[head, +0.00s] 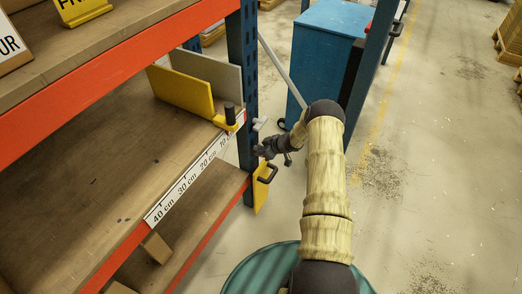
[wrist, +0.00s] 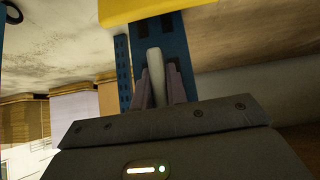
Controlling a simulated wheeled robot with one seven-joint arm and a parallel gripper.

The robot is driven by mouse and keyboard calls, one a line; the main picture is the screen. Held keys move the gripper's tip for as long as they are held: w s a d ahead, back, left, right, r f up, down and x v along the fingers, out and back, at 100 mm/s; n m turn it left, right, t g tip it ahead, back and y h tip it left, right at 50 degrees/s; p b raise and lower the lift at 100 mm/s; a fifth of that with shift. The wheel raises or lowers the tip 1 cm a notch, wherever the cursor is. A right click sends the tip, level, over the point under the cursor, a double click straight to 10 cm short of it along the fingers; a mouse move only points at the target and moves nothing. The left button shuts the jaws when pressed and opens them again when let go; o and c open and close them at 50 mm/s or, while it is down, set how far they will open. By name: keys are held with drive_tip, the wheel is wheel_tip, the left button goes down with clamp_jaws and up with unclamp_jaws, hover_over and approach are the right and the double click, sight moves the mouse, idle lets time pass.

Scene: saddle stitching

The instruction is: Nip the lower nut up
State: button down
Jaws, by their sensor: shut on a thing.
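My gripper (head: 262,152) is at the front of the blue rack upright, at the right end of the shelf. In the wrist view its two purplish fingers (wrist: 160,88) are shut on a pale grey, upright bar-like piece (wrist: 155,72). I cannot tell whether this piece is the lower nut itself or a lever on it. A small light grey part (head: 259,124) shows just above my gripper on the upright; it may be the upper nut. The yellow bracket (head: 229,126) with a black post sits at the shelf's corner. My gripper hides the lower fastening in the head view.
A blue cabinet (head: 318,50) stands behind. Open floor is to the right.

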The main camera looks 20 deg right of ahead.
drive_tip(key=shift+w+d+r, duration=0.1)
drive_tip(key=c, duration=1.4)
unclamp_jaws()
drive_tip(key=p+v, duration=0.2)
drive_tip(key=v, duration=1.5)
drive_tip(key=shift+p, duration=0.35)
drive_tip(key=shift+r, duration=0.1)
